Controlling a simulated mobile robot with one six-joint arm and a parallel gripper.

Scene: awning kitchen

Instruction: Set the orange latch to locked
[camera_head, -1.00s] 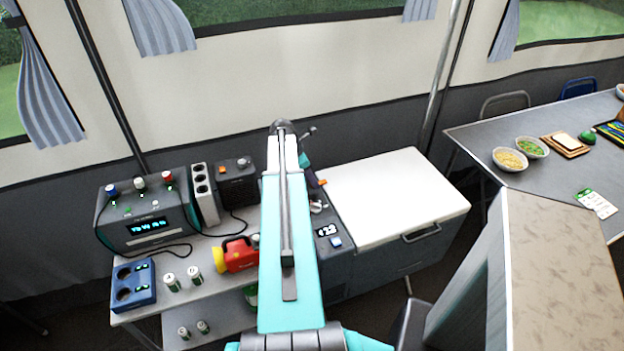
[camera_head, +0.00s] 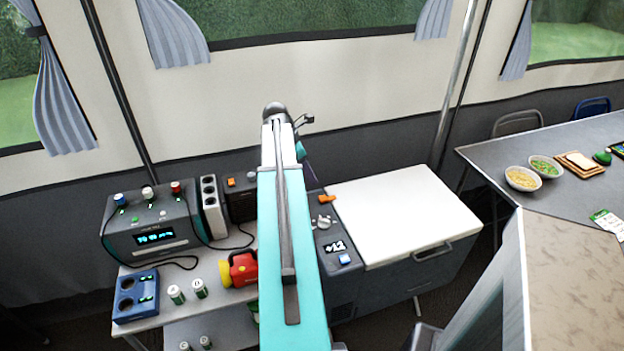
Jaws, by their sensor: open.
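The orange latch (camera_head: 327,198) sits at the far end of the dark control panel on the left side of the white-lidded cooler (camera_head: 400,214). It is small here, and I cannot tell its setting. Below it on the panel are a silver knob (camera_head: 325,222), a display (camera_head: 335,246) and a blue switch (camera_head: 345,260). My gripper (camera_head: 310,173) shows only in part, as a dark piece beyond my turquoise arm, a little above and left of the latch in the picture. My arm hides the rest of it. It is open, and I see nothing held.
Left of my arm, a low table bears a dark power unit (camera_head: 152,232), a socket strip (camera_head: 212,205), a dark box with an orange switch (camera_head: 238,198), a red and yellow torch (camera_head: 240,268), a blue holder (camera_head: 135,297) and cans. A counter (camera_head: 570,275) stands at right.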

